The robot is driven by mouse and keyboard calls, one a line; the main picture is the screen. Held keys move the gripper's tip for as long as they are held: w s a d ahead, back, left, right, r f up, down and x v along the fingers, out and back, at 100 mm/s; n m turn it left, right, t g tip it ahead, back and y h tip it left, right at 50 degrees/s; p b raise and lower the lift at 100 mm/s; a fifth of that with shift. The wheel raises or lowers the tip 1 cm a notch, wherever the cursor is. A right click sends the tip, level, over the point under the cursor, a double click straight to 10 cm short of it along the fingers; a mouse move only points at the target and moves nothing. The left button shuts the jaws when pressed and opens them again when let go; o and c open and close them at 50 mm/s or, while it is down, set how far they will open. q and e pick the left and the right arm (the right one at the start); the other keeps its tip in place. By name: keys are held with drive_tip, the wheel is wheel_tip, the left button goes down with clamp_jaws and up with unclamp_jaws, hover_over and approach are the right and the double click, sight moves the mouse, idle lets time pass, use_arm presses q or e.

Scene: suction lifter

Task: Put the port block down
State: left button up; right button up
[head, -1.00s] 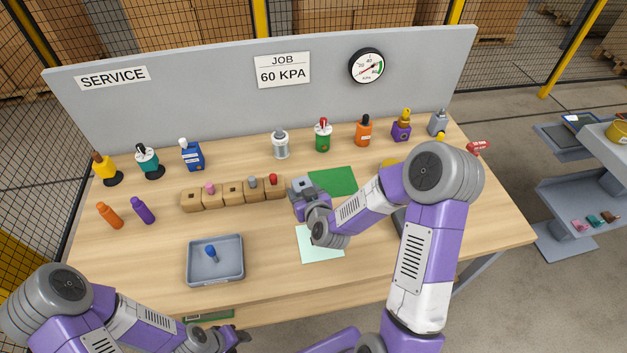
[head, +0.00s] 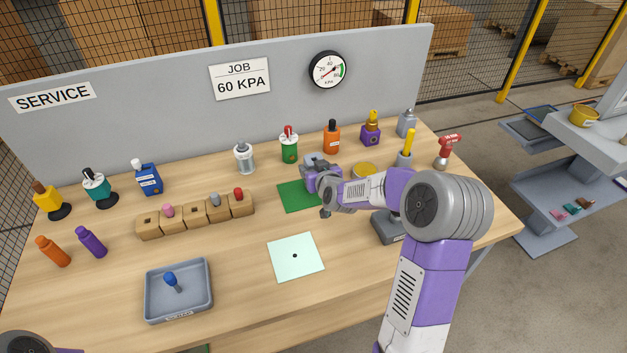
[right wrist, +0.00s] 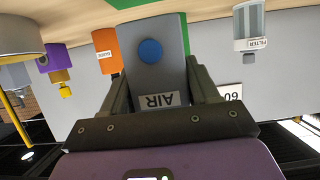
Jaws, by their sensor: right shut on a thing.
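The port block (right wrist: 165,72) is a grey block with a blue round port and an AIR label. My right gripper (right wrist: 158,88) is shut on it, with a finger on either side. In the head view the block's grey top (head: 314,159) shows at the gripper (head: 316,174), over the back right part of the green mat (head: 294,197). The arm hides part of that mat, and I cannot tell whether the block touches it. My left gripper is out of view.
A row of wooden blocks (head: 195,213) lies left of the mat. A pale square plate (head: 297,262) and a grey tray (head: 179,296) are nearer the front.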

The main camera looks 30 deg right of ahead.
wheel_tip(320, 180, down, 3)
drive_tip(key=shift+f+b, duration=0.15)
drive_tip(key=shift+b, duration=0.25)
drive_tip(key=shift+f, duration=0.15)
drive_tip(key=o, duration=1.1)
